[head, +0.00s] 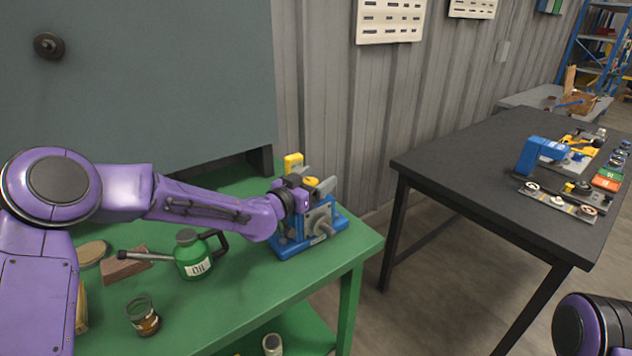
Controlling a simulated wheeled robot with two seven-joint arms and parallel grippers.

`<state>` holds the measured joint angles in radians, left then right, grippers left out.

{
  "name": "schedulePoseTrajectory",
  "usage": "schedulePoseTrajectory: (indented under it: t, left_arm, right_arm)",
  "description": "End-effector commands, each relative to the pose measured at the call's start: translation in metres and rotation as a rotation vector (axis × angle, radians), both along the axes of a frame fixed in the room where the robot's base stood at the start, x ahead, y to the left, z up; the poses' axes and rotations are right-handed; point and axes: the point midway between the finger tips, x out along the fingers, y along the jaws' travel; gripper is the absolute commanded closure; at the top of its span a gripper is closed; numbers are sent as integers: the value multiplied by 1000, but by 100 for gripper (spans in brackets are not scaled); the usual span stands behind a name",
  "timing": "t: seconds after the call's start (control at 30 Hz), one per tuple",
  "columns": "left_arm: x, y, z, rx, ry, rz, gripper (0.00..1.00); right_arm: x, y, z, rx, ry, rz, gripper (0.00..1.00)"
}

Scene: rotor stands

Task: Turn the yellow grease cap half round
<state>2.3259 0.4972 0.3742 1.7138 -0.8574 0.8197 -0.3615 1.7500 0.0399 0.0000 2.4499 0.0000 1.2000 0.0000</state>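The yellow grease cap (311,181) sits on top of a grey rotor housing on a blue stand (291,249), near the right end of the green bench. My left gripper (316,178) reaches over the stand from the left. Its two grey fingers are apart, one on the far side of the cap and one on the near right side. The cap shows between them, and I see no clear contact. The gripper hides part of the housing. My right gripper is out of view; only part of my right arm (592,325) shows at the lower right.
On the green bench (290,289) stand a green oil can (193,256), a glass jar (143,316) and a brown block (125,264). A yellow block (293,163) shows behind the stand. A black table (470,170) at right carries a second blue-and-yellow device.

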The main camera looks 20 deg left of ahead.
Motion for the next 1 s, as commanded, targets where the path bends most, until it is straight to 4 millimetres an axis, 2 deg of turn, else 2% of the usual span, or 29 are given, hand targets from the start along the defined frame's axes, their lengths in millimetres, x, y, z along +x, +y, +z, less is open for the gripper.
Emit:
schedulePoseTrajectory:
  t: [0.3,0.37,0.7,0.83,1.0]
  left_arm:
    - [-5,1,-2,0,2,-1,27]
    - [-13,5,-3,-1,1,-1,27]
    - [-83,35,-1,-2,-1,0,27]
    - [-96,40,-1,-1,-1,0,27]
    - [-99,41,0,0,0,-1,27]
  right_arm:
    - [0,0,-3,0,0,0,0]
    - [0,0,-6,0,0,0,0]
    - [0,0,-24,0,0,0,0]
    - [0,0,-25,0,0,0,0]
    - [0,0,-25,0,0,0,0]
